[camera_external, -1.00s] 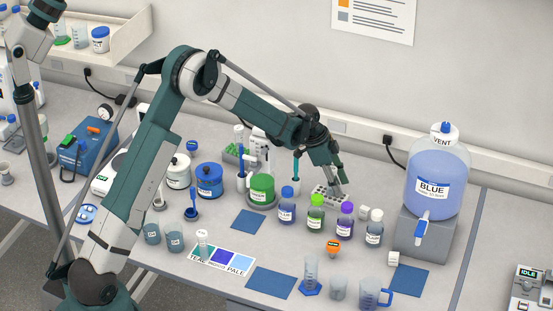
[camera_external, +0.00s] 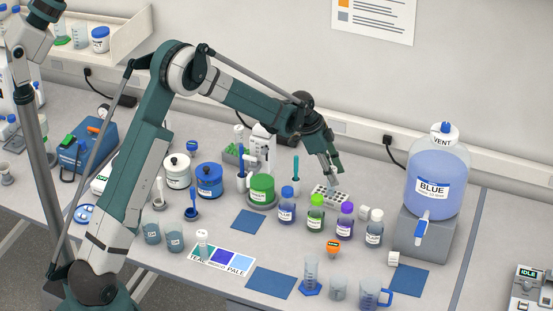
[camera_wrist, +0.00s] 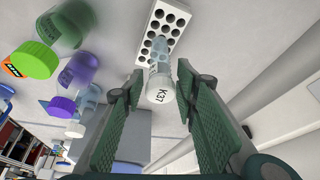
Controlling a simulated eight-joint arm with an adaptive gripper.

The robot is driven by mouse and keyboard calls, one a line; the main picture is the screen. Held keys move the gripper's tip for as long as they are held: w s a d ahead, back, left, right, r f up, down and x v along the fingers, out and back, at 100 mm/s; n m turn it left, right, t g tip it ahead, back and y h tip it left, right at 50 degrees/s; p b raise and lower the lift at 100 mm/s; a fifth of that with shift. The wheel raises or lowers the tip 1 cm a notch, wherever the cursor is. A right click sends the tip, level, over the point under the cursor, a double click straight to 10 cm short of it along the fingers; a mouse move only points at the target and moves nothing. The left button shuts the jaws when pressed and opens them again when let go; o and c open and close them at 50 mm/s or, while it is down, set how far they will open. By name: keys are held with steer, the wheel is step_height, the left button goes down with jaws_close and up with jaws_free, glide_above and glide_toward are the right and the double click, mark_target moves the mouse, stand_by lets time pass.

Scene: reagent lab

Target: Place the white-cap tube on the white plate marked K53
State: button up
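A clear tube with a white cap (camera_wrist: 160,87) stands at the near end of the white rack (camera_wrist: 168,20) in the wrist view. Its cap end faces the camera and reads K37. My gripper (camera_wrist: 160,78) is open, with a finger on either side of this tube and small gaps visible. In the external view my gripper (camera_external: 333,180) is just above the rack (camera_external: 329,197), behind the row of bottles. Another white-capped tube (camera_external: 203,243) stands on the colour card (camera_external: 220,258). I cannot make out a plate marked K53 in either view.
Blue (camera_external: 287,206), green (camera_external: 315,214), purple (camera_external: 345,220) and clear (camera_external: 374,228) bottles stand in front of the rack. A large BLUE carboy (camera_external: 437,185) is at the right.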

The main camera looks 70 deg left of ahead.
steer(key=v, duration=0.7)
steer(key=shift+b, duration=0.3)
steer(key=shift+r, duration=0.1)
stand_by(0.3)
steer(key=shift+r, duration=0.1)
steer(key=s+d+r+n+t+y, duration=0.1)
steer(key=s+d+r+n, duration=0.1)
steer(key=s+d+r, duration=0.95)
steer(key=s+d+r+n, duration=0.1)
steer(key=s+d+r, duration=0.65)
steer(key=d, duration=0.65)
steer(key=s+d+n, duration=0.1)
steer(key=s+d, duration=0.3)
steer(key=s, duration=0.4)
steer(key=s+d+n+t, duration=0.1)
steer(key=s+d, duration=0.4)
steer(key=s, duration=0.4)
steer(key=s+d+n+t+y, duration=0.1)
steer(key=s+d, duration=0.4)
steer(key=s, duration=0.4)
steer(key=shift+s+f, duration=0.2)
steer(key=shift+f, duration=0.15)
